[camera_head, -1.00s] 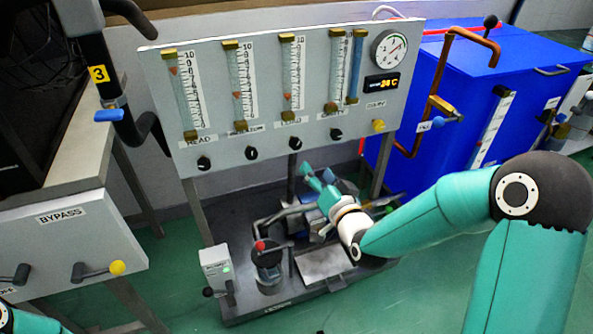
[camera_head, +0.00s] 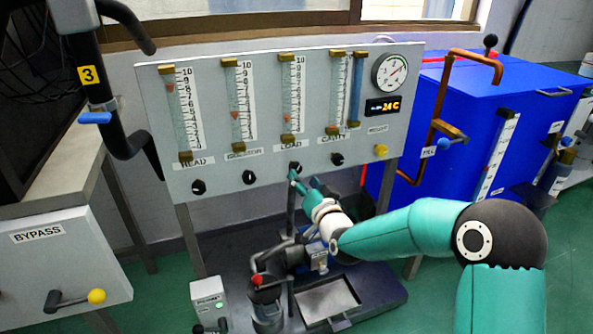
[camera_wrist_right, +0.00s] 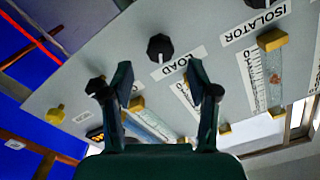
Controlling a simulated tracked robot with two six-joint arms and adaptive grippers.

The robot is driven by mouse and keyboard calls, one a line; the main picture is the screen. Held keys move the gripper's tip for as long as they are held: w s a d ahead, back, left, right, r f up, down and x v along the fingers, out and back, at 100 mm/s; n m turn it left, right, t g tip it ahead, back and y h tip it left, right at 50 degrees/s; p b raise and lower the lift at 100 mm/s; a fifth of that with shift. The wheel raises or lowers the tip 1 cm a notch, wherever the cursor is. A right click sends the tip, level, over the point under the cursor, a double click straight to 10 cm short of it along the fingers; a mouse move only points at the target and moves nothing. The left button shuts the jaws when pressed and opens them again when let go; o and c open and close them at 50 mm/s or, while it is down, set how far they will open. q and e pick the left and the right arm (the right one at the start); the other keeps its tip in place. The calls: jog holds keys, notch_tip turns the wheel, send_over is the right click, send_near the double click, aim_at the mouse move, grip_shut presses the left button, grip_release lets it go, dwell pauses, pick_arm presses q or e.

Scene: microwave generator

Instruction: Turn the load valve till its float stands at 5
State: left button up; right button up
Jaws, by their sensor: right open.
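The load valve is a black knob (camera_head: 295,168) under the LOAD label on the grey panel; it also shows in the right wrist view (camera_wrist_right: 160,47), above the LOAD label. The load tube (camera_head: 291,95) has a red float low on its scale, at roughly 2. My right gripper (camera_head: 304,182) is just below and in front of the load knob. In the wrist view its two fingers (camera_wrist_right: 160,82) are apart with nothing between them, and the knob is beyond the fingertips, apart from them. My left gripper is not in view.
Neighbouring black knobs, the isolator's (camera_head: 249,177) and the cavity's (camera_head: 337,159), sit on either side. A yellow knob (camera_head: 381,150) and gauge (camera_head: 390,72) are at the panel's right. Pipework and a red-topped valve (camera_head: 257,280) stand below. A blue tank (camera_head: 480,110) is at right.

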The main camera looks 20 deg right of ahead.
aim_at(297, 170)
jog(key=w, duration=0.6)
jog(key=shift+w+b, duration=0.25)
jog(key=shift+b, duration=0.1)
jog(key=shift+c, duration=0.3)
grip_shut()
